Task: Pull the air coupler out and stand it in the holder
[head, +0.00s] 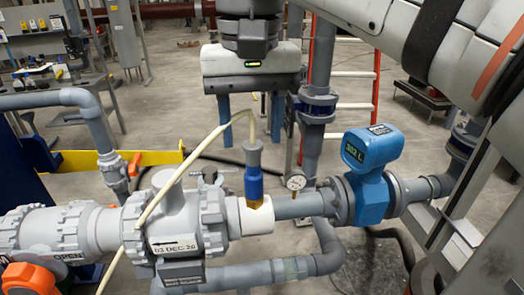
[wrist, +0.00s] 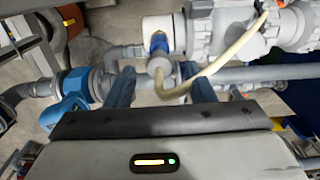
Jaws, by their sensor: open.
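The air coupler (head: 253,182) has a blue sleeve and a grey upper end. It stands upright in a brass fitting (head: 257,203) on the white pipe collar (head: 258,219). A cream hose (head: 202,148) loops from its top. My gripper (head: 251,142) is open and empty, its two blue fingers on either side of the coupler's upper end in the picture. In the wrist view the coupler (wrist: 158,46) shows between the fingertips of my gripper (wrist: 160,78), with no visible contact. I cannot make out the holder for certain in either view.
A blue flow meter (head: 370,178) and a small pressure gauge (head: 296,181) stand right of the coupler. A large grey valve body (head: 180,215) stands left, with the hose lying across it. A vertical pipe (head: 321,70) rises close behind.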

